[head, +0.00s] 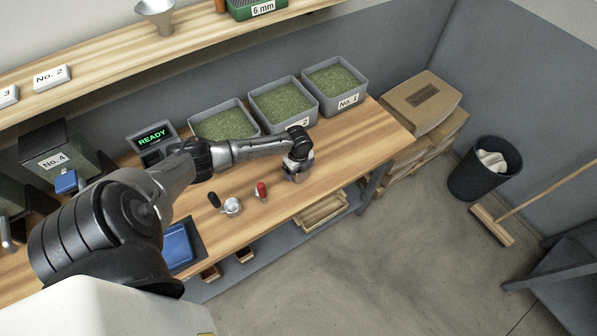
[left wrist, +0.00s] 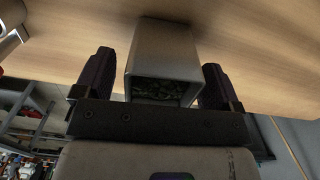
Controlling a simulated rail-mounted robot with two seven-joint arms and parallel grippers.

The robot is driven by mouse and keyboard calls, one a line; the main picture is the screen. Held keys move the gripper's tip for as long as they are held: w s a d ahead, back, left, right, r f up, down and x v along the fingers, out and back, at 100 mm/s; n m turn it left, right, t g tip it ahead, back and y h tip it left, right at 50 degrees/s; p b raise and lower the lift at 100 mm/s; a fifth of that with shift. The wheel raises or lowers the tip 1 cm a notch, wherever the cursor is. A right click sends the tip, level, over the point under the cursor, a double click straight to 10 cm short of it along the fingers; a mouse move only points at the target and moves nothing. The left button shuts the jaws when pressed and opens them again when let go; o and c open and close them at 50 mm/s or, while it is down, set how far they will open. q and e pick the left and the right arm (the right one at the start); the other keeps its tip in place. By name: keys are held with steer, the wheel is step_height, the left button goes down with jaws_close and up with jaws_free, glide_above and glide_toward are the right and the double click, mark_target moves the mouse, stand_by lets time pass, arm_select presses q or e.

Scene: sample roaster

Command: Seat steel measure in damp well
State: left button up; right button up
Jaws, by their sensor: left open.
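A small square-sided grey vessel, which looks like the steel measure (left wrist: 165,48), stands between the fingers of my left gripper (left wrist: 158,82) in the left wrist view. Its open mouth faces the camera, with dark greenish contents inside. The fingers are open, one on each side, with gaps showing. In the head view my left gripper (head: 298,163) is over the bench's front right, partly hiding the measure. The meter with a green READY display (head: 152,136) stands at the back left; the damp well cannot be made out, and my arm hides part of it. My right gripper is not in view.
Three grey bins of green beans (head: 284,100) line the bench's back. A metal cup with a black handle (head: 231,206) and a red-topped item (head: 261,190) lie left of my gripper. A blue tray (head: 178,246) is farther left. Bare bench (head: 365,140) lies right.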

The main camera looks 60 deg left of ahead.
arm_select(q)
steer(key=c, duration=1)
